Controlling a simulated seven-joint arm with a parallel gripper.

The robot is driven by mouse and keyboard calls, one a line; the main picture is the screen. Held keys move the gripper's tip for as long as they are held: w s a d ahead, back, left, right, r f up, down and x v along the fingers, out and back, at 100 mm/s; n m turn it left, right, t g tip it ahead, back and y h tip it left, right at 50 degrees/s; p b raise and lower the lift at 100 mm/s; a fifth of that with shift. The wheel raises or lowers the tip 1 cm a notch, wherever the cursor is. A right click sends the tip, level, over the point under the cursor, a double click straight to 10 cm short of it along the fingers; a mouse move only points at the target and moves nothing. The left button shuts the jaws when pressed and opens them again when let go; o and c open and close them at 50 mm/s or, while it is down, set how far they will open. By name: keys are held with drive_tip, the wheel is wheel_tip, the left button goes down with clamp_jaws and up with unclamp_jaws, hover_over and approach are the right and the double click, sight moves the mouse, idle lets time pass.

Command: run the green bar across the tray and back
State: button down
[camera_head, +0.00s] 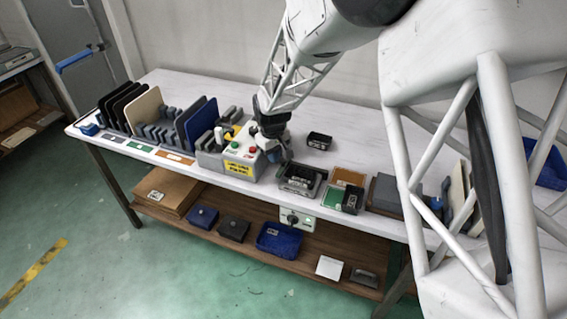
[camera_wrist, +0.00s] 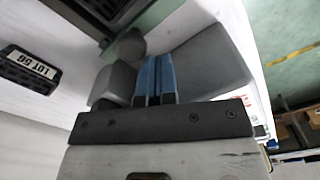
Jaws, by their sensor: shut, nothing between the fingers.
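My gripper (camera_head: 283,155) is over the table, just right of the grey control box and above the back left of a dark tray (camera_head: 300,180). In the wrist view, its two blue finger pads (camera_wrist: 153,78) are pressed together with nothing between them. Part of the dark tray shows at the top of the wrist view (camera_wrist: 100,12). A green piece (camera_head: 333,197) lies flat right of the dark tray, beside a black bin; I cannot tell whether it is the green bar.
The grey control box (camera_head: 228,160) has coloured buttons and a yellow label. A small black box marked LOT 96 (camera_wrist: 28,68) stands behind the tray. Upright panels in racks (camera_head: 145,108) fill the table's left. A brown panel (camera_head: 348,177) and grey block (camera_head: 386,192) lie to the right.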

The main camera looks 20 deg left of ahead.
drive_tip(key=shift+d, duration=0.5)
drive_tip(key=shift+a, duration=0.45)
idle(0.6)
drive_tip(key=shift+r, duration=0.15)
wheel_tip(320, 180, up, 7)
idle(1.3)
idle(0.3)
